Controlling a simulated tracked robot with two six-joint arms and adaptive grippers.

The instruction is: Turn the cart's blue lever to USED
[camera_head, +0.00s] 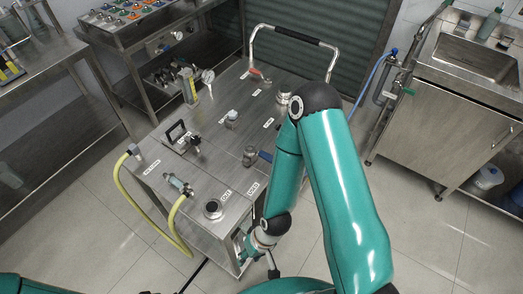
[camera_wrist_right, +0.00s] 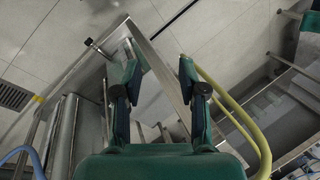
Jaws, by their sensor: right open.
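The steel cart (camera_head: 185,150) stands in the middle of the head view. The blue lever (camera_head: 265,156) sits on a round metal valve (camera_head: 249,157) near the right side of its top, partly behind my right arm. Small white labels lie on the top near it; one (camera_head: 253,189) is in front of the lever, its wording hard to read. My right gripper (camera_head: 258,264) hangs low by the cart's front right corner, apart from the lever. In the right wrist view its two fingers (camera_wrist_right: 161,78) are spread with nothing between them. My left gripper is not seen.
A yellow hose (camera_head: 122,190) loops off the cart's left side. A red lever (camera_head: 256,73), gauge and small fittings stand on the top. The cart's handle (camera_head: 290,32) rises at the back. A sink cabinet (camera_head: 432,113) is at right, shelves at left. Front floor is clear.

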